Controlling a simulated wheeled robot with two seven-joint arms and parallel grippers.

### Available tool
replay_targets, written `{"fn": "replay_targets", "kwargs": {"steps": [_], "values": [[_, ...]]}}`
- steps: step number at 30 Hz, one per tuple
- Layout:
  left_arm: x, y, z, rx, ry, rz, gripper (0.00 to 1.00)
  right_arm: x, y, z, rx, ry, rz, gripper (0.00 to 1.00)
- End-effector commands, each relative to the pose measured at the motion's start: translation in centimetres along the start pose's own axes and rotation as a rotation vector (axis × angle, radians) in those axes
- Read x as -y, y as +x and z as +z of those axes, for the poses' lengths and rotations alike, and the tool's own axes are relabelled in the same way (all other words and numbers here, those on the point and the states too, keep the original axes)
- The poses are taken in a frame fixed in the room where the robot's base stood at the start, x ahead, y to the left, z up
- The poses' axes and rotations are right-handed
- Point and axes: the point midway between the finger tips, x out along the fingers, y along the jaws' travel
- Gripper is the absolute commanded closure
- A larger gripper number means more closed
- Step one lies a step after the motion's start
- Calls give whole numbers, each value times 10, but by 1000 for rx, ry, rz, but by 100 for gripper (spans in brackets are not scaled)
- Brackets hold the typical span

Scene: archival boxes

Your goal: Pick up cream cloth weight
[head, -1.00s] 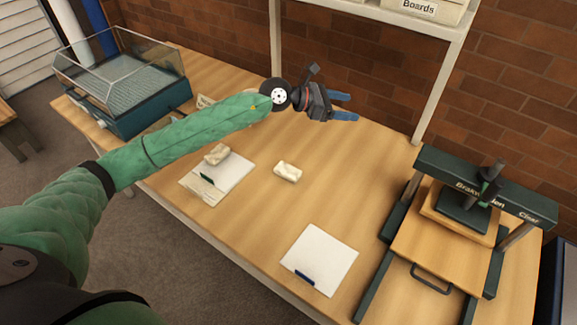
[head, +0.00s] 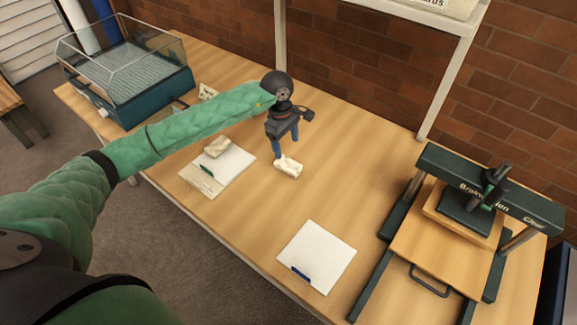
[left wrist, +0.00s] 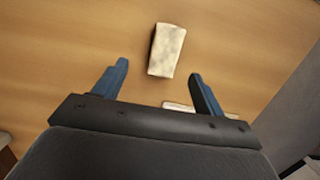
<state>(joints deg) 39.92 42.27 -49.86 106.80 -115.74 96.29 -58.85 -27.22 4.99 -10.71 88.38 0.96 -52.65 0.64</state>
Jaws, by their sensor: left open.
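A cream cloth weight (head: 288,168) lies on the bare wooden table, near the middle. A second cream weight (head: 217,147) lies on a pale sheet (head: 232,166) to its left. My left gripper (head: 286,147) points down with its blue fingers open, close above and just behind the middle weight in the head view. In the left wrist view the left gripper (left wrist: 160,78) has nothing between its fingers, and a cream weight (left wrist: 166,50) lies ahead of the fingertips. My right gripper is not in view.
A white sheet with a blue strip (head: 317,257) lies at the front. A press (head: 488,198) stands at the right. A glass-sided case (head: 130,80) stands at the left. A white shelf post (head: 452,80) rises at the back. The table around the middle weight is clear.

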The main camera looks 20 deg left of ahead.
Motion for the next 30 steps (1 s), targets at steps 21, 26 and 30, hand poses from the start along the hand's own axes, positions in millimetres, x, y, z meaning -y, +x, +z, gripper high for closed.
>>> {"fn": "replay_targets", "kwargs": {"steps": [21, 26, 30], "values": [[8, 69, 2, 4, -2, 0, 29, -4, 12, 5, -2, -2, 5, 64], [8, 73, 2, 2, -1, 3, 29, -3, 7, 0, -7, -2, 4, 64], [8, 73, 2, 2, -1, 2, 31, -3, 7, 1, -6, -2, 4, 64]]}}
